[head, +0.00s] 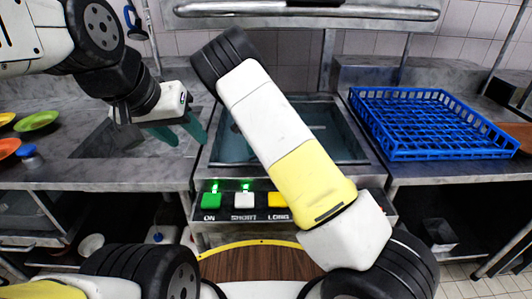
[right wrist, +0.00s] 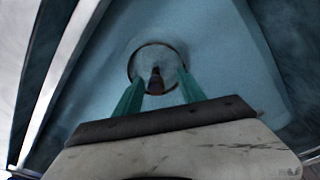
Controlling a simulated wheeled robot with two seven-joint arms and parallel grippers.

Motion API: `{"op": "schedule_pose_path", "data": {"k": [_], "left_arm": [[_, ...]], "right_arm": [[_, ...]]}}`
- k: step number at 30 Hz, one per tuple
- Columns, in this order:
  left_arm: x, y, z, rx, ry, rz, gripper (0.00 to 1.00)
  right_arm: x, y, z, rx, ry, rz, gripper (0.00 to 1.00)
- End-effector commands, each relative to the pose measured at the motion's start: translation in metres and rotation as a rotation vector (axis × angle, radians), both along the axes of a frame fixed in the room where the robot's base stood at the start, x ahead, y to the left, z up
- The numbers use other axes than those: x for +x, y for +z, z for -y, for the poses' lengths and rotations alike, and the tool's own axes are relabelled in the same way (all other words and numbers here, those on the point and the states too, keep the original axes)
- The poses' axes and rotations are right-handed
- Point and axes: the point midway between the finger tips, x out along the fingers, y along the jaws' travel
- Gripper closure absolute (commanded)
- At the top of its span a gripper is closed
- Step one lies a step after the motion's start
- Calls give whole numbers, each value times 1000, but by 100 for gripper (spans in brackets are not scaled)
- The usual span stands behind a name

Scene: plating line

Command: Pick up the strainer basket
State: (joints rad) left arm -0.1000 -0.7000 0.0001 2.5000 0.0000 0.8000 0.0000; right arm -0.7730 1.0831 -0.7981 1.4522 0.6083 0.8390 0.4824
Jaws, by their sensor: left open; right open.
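The strainer basket (right wrist: 155,80) shows in the right wrist view as a round piece with a dark rim and a dark upright knob at its centre. It sits in the floor of a blue-grey basin (right wrist: 215,45). My right gripper (right wrist: 160,85) is open, its two green fingers on either side of the knob; I cannot tell whether they touch it. In the head view my right arm hides the right gripper and the basket.
A blue rack (head: 432,122) stands on the right counter. A panel with lit ON and SHORT buttons (head: 243,200) is on the front of the unit. A steel hood handle (head: 305,10) runs above. Coloured plates (head: 38,121) lie at the far left.

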Motion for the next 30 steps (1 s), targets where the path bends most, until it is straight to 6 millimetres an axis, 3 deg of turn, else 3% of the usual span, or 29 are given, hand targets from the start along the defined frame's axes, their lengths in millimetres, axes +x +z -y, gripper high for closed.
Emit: {"op": "schedule_pose_path", "data": {"k": [15, 24, 30], "left_arm": [[0, 0, 0, 0, 0, 0, 55], [0, 0, 0, 0, 0, 0, 55], [0, 0, 0, 0, 0, 0, 55]], "right_arm": [[3, -65, 12, -3, -3, -2, 53], [4, -70, 12, -1, -3, -1, 53], [4, -70, 12, -1, -3, -1, 92]]}}
